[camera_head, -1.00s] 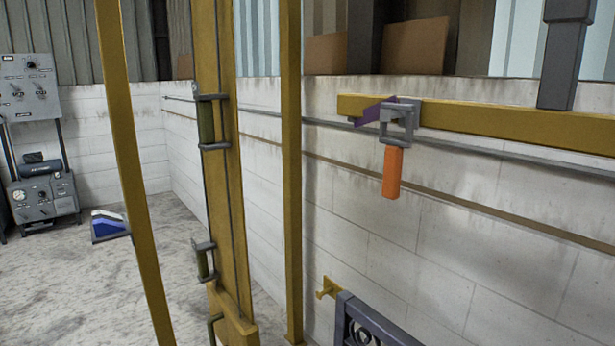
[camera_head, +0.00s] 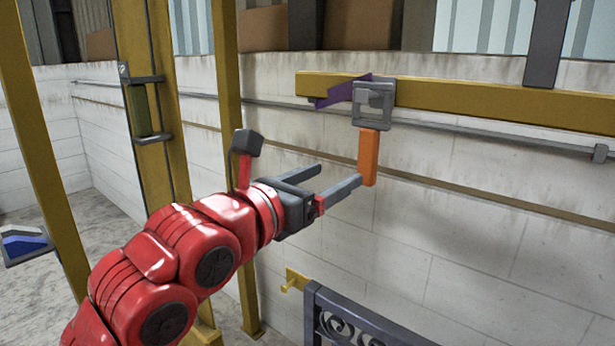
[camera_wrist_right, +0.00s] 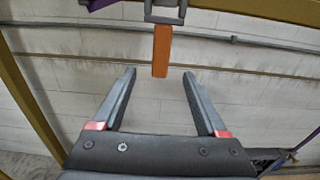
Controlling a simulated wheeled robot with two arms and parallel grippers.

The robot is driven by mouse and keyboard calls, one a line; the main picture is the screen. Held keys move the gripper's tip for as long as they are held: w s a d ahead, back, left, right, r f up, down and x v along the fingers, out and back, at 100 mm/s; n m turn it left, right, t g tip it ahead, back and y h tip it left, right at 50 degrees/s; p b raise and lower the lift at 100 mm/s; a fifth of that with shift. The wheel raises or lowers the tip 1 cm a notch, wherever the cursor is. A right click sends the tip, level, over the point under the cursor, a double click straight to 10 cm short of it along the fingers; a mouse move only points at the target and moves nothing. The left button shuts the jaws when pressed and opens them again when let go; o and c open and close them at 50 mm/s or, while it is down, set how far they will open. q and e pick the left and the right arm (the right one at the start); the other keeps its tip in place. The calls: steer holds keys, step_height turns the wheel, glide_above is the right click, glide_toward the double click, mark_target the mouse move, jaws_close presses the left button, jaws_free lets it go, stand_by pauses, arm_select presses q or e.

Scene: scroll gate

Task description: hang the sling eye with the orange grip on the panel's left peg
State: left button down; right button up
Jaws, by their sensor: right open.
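The sling eye is a grey square frame (camera_head: 374,100) with an orange grip (camera_head: 368,158) hanging below it, at the yellow beam. A purple strap piece (camera_head: 342,90) shows beside it. My right gripper (camera_head: 338,175) is open and empty, just left of the orange grip in the head view. In the right wrist view the orange grip (camera_wrist_right: 161,52) lies ahead, in line with the gap between the open fingers (camera_wrist_right: 159,74). A small yellow peg bracket (camera_head: 293,280) shows low on the wall side; I cannot tell whether it is the left peg. My left gripper is out of view.
The yellow beam (camera_head: 470,102) runs to the right, with a dark post (camera_head: 547,45) above it. Yellow uprights (camera_head: 228,100) stand at left. A dark scrolled gate panel (camera_head: 375,325) is at the bottom. A grey rail runs along the white block wall.

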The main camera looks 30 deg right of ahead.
mark_target(365, 150)
steer(key=shift+p+x, duration=1.95)
steer(key=shift+x, duration=1.35)
steer(key=shift+p+x, duration=0.55)
steer(key=shift+x, duration=1.7)
steer(key=shift+s, duration=0.1)
steer(key=shift+c, duration=0.2)
jaws_close()
steer(key=shift+r, duration=0.25)
steer(key=shift+r+p, duration=0.3)
steer(key=shift+r, duration=0.3)
